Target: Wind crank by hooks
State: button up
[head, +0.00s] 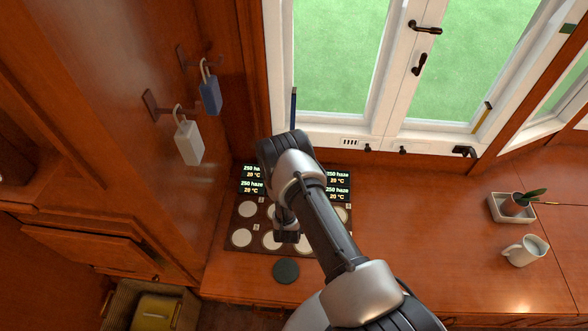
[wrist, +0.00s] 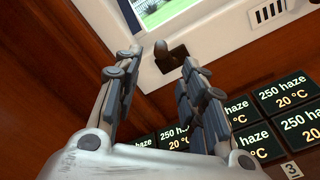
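A small dark crank or knob (wrist: 170,57) sits on the white window frame in the wrist view, just beyond my fingertips and roughly between them. My gripper (wrist: 158,68) is open and empty, its two fingers apart. I cannot tell whether a finger touches the crank. In the head view my arm covers this part of the sill, so the crank is hidden there. Two wall hooks at the left, a lower hook (head: 152,106) and an upper hook (head: 184,58), carry a pale grey padlock (head: 189,142) and a blue padlock (head: 210,93).
More dark fittings, including a crank (head: 464,151), line the sill to the right. A panel (head: 233,246) with displays reading "250 haze 20 °C" and pale discs lies under my arm. A dark green disc (head: 286,270), a mug (head: 526,250) and a potted plant (head: 518,205) stand on the wooden counter (head: 420,220).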

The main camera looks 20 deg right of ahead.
jog(key=shift+v, duration=1.55)
jog(key=shift+w+r, duration=0.1)
jog(key=w+a+r+m+g+y, duration=0.1)
jog(key=w+a+r+m+y, duration=0.15)
jog(key=r, duration=0.45)
jog(key=w+a+r+m+g+y, duration=0.1)
jog(key=w+r+m+g, duration=0.1)
jog(key=r+m, duration=0.35)
jog(key=w+a+r+m+g+y, duration=0.1)
jog(key=w+r+m, duration=0.1)
jog(key=r, duration=0.6)
jog(key=s+a+r+m+g+y, duration=0.2)
jog(key=s+a+r+m+y, duration=0.15)
jog(key=s+r, duration=0.65)
jog(key=s+d+r+m+g, duration=0.1)
jog(key=s+r+m+g, duration=0.1)
jog(key=s, duration=0.8)
jog(key=s+r+m+g, duration=0.2)
jog(key=s+m, duration=0.2)
jog(key=s, duration=0.7)
jog(key=s+d+r+m+g+h, duration=0.1)
jog(key=s+r+m+g, duration=0.1)
jog(key=s, duration=0.8)
jog(key=shift+s+d+m, duration=0.35)
jog(key=shift+s+m, duration=0.05)
jog(key=shift+m, duration=0.15)
